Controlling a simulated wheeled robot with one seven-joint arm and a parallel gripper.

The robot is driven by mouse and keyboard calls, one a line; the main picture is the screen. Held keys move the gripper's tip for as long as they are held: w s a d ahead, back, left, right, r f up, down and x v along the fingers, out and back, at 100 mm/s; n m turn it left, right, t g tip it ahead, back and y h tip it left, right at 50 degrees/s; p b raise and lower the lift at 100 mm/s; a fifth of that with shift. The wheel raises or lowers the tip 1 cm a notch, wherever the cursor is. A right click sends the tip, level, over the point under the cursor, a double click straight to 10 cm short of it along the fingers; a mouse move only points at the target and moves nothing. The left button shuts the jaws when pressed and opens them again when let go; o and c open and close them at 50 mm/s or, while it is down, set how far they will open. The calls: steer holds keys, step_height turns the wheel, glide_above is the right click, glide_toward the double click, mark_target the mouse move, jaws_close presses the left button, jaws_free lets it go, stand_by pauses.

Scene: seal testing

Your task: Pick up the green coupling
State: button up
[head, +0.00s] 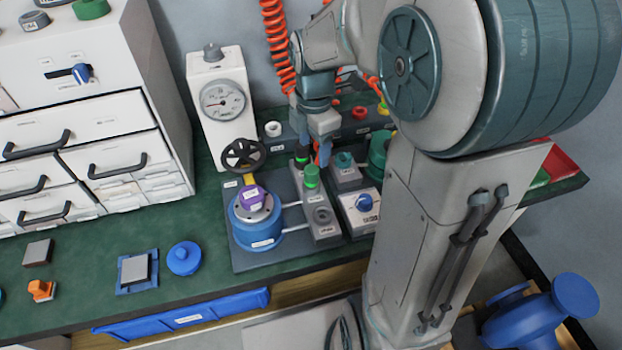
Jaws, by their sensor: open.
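A bright green coupling (311,176) stands upright on a grey block of the test fixture, in the middle of the head view. My gripper (314,156) points down just behind and above it, with its fingers apart and seemingly empty. A smaller green band shows beside the left finger; I cannot tell what it belongs to. Whether the fingers touch anything is hidden by the angle. A larger green ring-like part (91,8) lies on top of the white cabinet at the upper left.
The fixture holds a blue flanged cylinder (257,228) with a purple cap (251,196), a black handwheel (243,155) and a blue knob (364,202). A pressure gauge (222,100) stands behind. The bench (85,265) is clear between small parts at left. My arm hides the right side.

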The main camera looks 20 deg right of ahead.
mark_target(312, 169)
steer(key=f+b, duration=0.1)
steer(key=f, duration=0.3)
steer(key=f+b, duration=0.1)
steer(key=f, duration=0.3)
steer(key=shift+w+a+f+b, duration=0.15)
steer(key=shift+a+b, duration=0.05)
steer(key=shift+b, duration=0.15)
steer(key=c, duration=1.1)
